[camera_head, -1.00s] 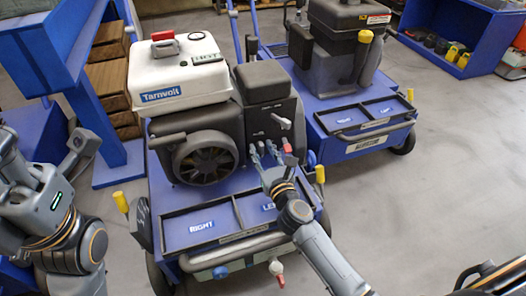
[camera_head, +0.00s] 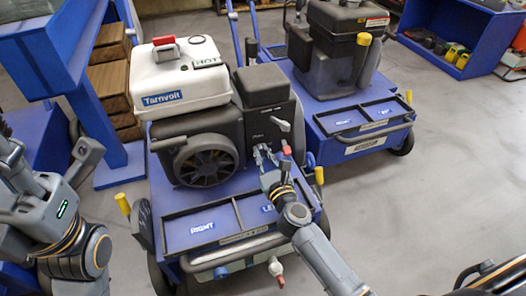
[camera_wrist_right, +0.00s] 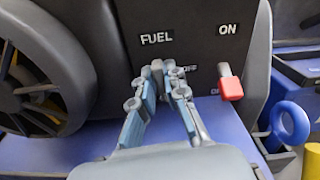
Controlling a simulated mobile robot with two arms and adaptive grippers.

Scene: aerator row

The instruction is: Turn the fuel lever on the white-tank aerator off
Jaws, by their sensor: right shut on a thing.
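The white-tank aerator (camera_head: 178,76) stands on a blue cart, with its dark engine panel facing me. My right gripper (camera_head: 260,152) is at that panel. In the right wrist view the gripper (camera_wrist_right: 162,80) is shut just below the FUEL label (camera_wrist_right: 157,38), its fingertips together on the fuel lever (camera_wrist_right: 157,66). Only a small grey end of the lever shows between the fingertips. The OFF label beside it is partly covered.
A red switch (camera_wrist_right: 231,87), with an ON label above it, sits just right of the gripper. Below the panel is a cart tray (camera_head: 187,226) marked RIGHT and LEFT. A second, dark-tank aerator (camera_head: 333,68) stands behind right. Open floor lies at the right.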

